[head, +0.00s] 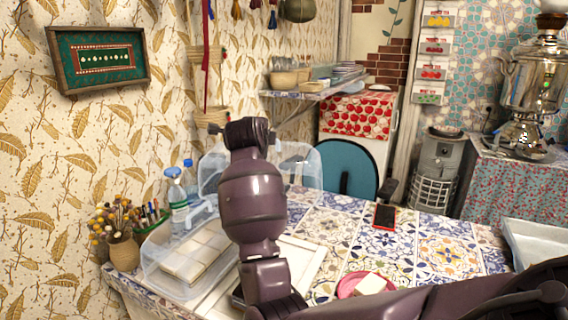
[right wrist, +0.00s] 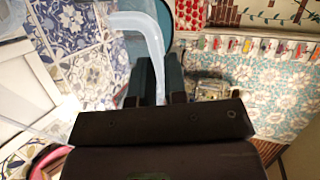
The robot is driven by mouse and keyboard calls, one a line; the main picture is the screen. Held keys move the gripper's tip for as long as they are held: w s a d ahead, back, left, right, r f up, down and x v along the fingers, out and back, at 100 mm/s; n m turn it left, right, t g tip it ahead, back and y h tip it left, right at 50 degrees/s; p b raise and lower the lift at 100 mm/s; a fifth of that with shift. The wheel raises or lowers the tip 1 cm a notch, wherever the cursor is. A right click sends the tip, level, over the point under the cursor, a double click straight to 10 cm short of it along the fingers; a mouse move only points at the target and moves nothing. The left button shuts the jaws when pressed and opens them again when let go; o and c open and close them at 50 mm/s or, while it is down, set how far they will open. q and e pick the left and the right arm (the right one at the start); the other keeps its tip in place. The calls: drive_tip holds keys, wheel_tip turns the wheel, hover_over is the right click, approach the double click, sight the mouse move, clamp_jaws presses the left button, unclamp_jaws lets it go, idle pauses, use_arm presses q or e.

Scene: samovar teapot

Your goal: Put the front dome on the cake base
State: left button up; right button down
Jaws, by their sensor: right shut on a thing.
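My right gripper (right wrist: 160,88) is shut on a pale translucent handle (right wrist: 150,38), which curves up and left from the jaws in the right wrist view. In the head view my purple right arm stands in the middle; its jaws cannot be made out clearly. A clear dome (head: 308,172) shows partly behind this arm. Another clear cover (head: 157,258) is at the left, around a pale block with a square grid. The arm hides parts of both, and I cannot tell which belongs to the gripped handle. My left gripper is not in view.
A white framed panel (head: 312,262) lies on the tiled table (head: 335,228). A pink plate (head: 350,284) is near the front. Bottles (head: 178,202) and a pot of dried flowers (head: 122,253) stand at the left. A blue chair (head: 348,168) is behind the table.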

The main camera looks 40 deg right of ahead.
drive_tip(key=s+a+n+t+y+p, duration=0.1)
drive_tip(key=n+y+p, duration=0.1)
drive_tip(key=s+n+t+y+p, duration=0.1)
drive_tip(key=n+t+y+p, duration=0.1)
drive_tip(key=n+y+p, duration=0.1)
drive_tip(key=s+a+n+t+y+p, duration=0.1)
drive_tip(key=s+n+y+p, duration=0.1)
drive_tip(key=n+y, duration=0.1)
drive_tip(key=shift+s+a, duration=0.1)
drive_tip(key=shift+a, duration=0.2)
use_arm(q)
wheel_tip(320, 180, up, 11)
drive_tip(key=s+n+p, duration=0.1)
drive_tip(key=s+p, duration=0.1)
drive_tip(key=p, duration=0.5)
use_arm(e)
drive_tip(key=s+a+f+n+y, duration=0.35)
drive_tip(key=s+n+y, duration=0.3)
drive_tip(key=s, duration=0.25)
use_arm(q)
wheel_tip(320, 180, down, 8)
drive_tip(key=b, duration=0.7)
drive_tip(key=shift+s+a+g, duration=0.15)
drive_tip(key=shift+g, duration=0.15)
use_arm(e)
wheel_tip(320, 180, down, 13)
drive_tip(key=a+y, duration=0.1)
drive_tip(key=shift+s, duration=0.25)
